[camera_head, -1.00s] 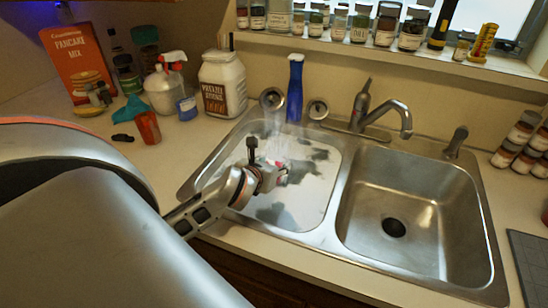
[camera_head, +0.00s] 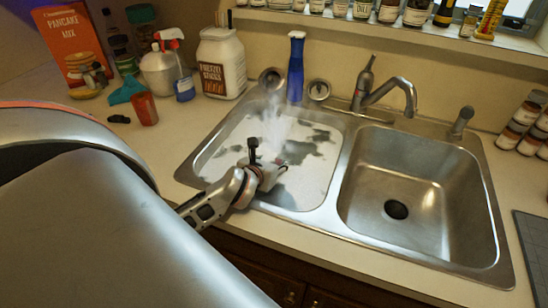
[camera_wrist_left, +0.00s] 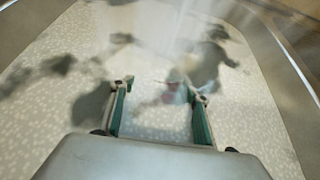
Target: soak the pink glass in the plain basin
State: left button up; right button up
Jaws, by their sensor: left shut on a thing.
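My left gripper (camera_head: 268,175) is over the front part of the left basin (camera_head: 312,207), whose pale, dark-patched surface gives off steam. In the left wrist view, its fingers (camera_wrist_left: 160,105) stand apart around a small, blurred, see-through thing with a pink-red patch, which I take for the pink glass (camera_wrist_left: 174,94). Only a trace of pink shows beside the fingers in the head view; the glass's outline and tilt are unclear. The right basin (camera_head: 425,185) is bare metal, empty, with a dark drain. My right gripper is not in view.
A faucet (camera_head: 395,85) stands behind the divider. A blue bottle (camera_head: 296,68) and two metal cups are behind the left basin. A reddish tumbler (camera_head: 145,108), a pretzel jar (camera_head: 222,62) and spray bottles crowd the left counter. A dark mat (camera_head: 532,250) lies right.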

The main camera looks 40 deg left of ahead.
pick_arm(q)
jog(key=shift+f, duration=0.2)
dwell(0.7)
jog(key=o, duration=1.4)
jog(key=shift+o, duration=0.2)
jog(key=shift+r, duration=0.1)
notch_tip(320, 180, up, 10)
